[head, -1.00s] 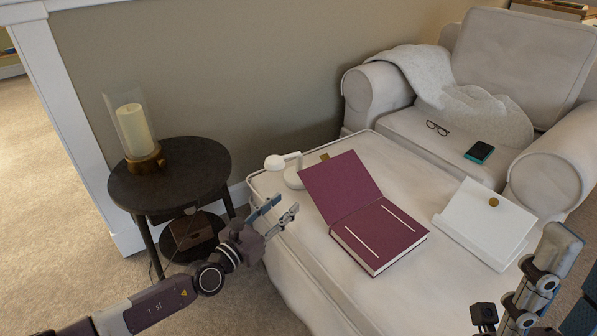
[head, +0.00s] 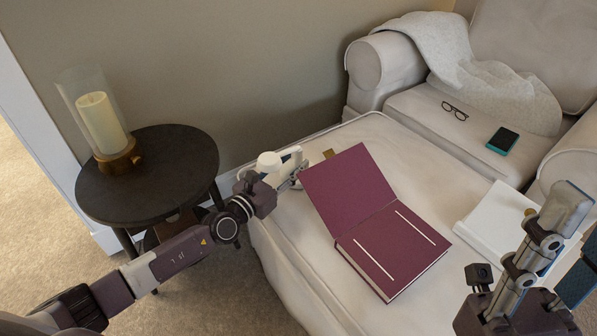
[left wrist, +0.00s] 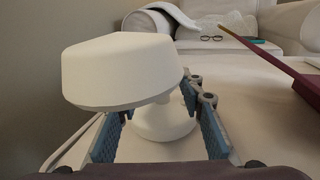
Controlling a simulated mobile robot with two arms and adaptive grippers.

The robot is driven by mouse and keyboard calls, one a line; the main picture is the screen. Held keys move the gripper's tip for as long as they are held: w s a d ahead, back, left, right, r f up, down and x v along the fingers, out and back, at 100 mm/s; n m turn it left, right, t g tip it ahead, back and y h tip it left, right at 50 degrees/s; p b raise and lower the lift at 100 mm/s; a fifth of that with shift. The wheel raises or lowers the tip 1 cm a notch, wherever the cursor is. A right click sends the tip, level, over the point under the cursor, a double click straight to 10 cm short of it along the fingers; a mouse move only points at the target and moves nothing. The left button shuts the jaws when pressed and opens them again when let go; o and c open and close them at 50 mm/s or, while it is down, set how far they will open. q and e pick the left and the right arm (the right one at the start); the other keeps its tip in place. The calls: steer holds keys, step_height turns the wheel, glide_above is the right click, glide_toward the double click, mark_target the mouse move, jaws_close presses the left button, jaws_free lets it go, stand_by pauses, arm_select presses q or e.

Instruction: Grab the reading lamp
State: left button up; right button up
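The white reading lamp (head: 269,161) stands on the cream ottoman (head: 375,135), left of the open book, partly hidden by my left gripper. In the left wrist view its wide head (left wrist: 122,70) is large and close, with the rounded base (left wrist: 165,122) below. My left gripper (head: 289,168) is at the lamp. In the left wrist view its blue-padded fingers (left wrist: 160,130) stand apart on either side of the base, with a gap at the right; contact on the left is unclear. My right gripper (head: 563,212) is at the right edge, away from the lamp; its opening is unclear.
An open maroon book (head: 390,250) lies just right of the lamp, its cover raised. A white stand (head: 492,222) is farther right. A dark round table (head: 165,175) with a glass candle holder (head: 103,125) is left. An armchair (head: 385,62) stands behind.

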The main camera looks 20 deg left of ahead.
arm_select(q)
steer(key=shift+x, duration=1.45)
steer(key=shift+c, duration=0.5)
jaws_close()
steer(key=shift+r, duration=0.15)
